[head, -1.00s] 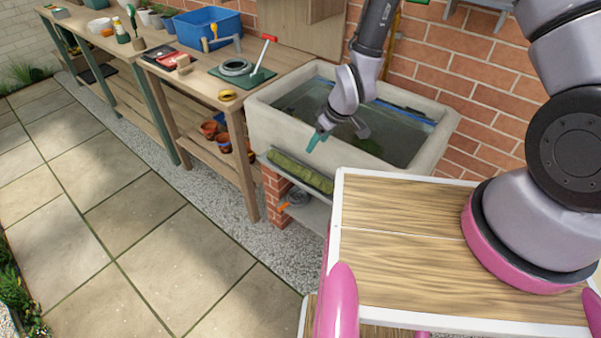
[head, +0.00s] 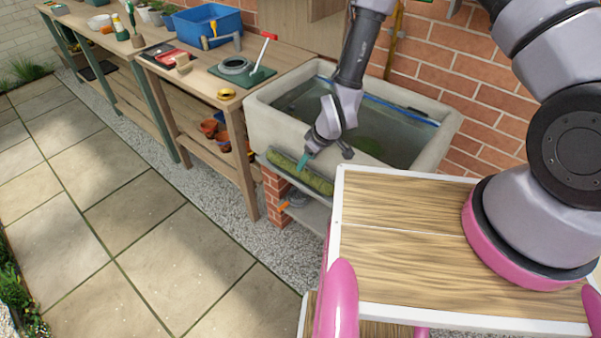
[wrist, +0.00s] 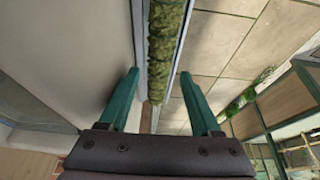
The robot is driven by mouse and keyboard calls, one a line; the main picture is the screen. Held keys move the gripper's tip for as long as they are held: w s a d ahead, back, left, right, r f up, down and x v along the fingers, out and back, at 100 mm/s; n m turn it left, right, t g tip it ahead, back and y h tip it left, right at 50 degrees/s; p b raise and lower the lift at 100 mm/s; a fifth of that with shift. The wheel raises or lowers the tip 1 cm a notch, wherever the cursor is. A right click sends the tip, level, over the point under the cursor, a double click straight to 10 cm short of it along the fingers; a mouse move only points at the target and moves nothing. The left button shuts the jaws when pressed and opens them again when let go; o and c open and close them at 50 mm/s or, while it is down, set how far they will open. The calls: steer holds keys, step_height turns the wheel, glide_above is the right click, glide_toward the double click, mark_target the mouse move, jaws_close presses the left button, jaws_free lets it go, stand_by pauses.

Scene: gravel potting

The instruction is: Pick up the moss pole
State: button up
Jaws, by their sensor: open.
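The moss pole (head: 318,183) is a green, mossy cylinder lying along a grey ledge at the front of the stone sink. My gripper (head: 303,162) hangs just above its left part, pointing down. My gripper (wrist: 163,78) is open there, with one teal finger on each side of the pole. The fingers look apart from it, and I cannot tell how far above it they are.
The stone sink (head: 262,118) holds water and stands against a brick wall. Paving (head: 150,235) in front is clear.

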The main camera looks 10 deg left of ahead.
steer(key=x, duration=0.5)
steer(key=shift+a+f, duration=0.1)
steer(key=shift+f, duration=0.3)
jaws_close()
steer(key=shift+r, duration=0.1)
step_height(320, 180, up, 18)
stand_by(0.5)
